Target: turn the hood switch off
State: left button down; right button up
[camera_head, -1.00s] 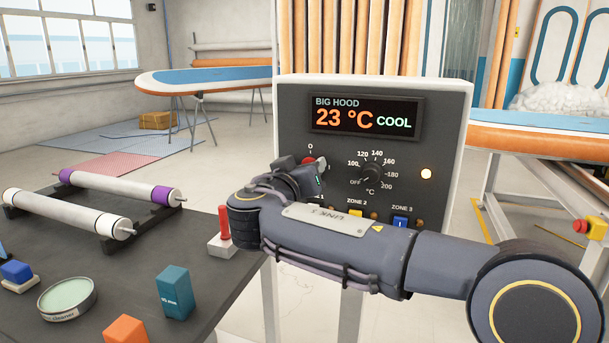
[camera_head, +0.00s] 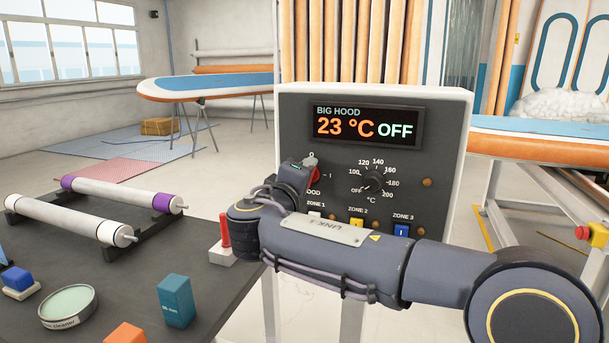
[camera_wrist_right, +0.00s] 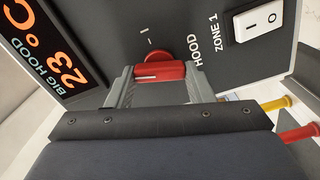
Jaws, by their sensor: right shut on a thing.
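The big hood's control box (camera_head: 450,150) stands at the middle of the head view. Its display (camera_head: 366,125) reads 23 °C OFF. The red hood switch (camera_head: 315,175) is partly hidden by my right gripper (camera_head: 307,166). In the right wrist view my right gripper (camera_wrist_right: 160,80) is shut on the red switch's bar handle (camera_wrist_right: 160,70), one finger on each side. A white line runs along the handle. My left gripper is not in view.
The temperature dial (camera_head: 373,184) is right of the hood switch. The white zone 1 (camera_wrist_right: 263,20), yellow zone 2 (camera_head: 357,222) and blue zone 3 (camera_head: 402,230) switches sit below, close to my arm. A dark table (camera_head: 110,270) with rollers and small items is at left.

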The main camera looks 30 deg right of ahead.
jog(key=shift+n+p, duration=0.55)
jog(key=shift+n, duration=1.15)
jog(key=shift+f, duration=0.1)
jog(key=o, duration=1)
jog(key=shift+c, duration=0.2)
jog(key=shift+a, duration=0.1)
jog(key=v, duration=0.7)
jog(key=shift+s+a, duration=0.25)
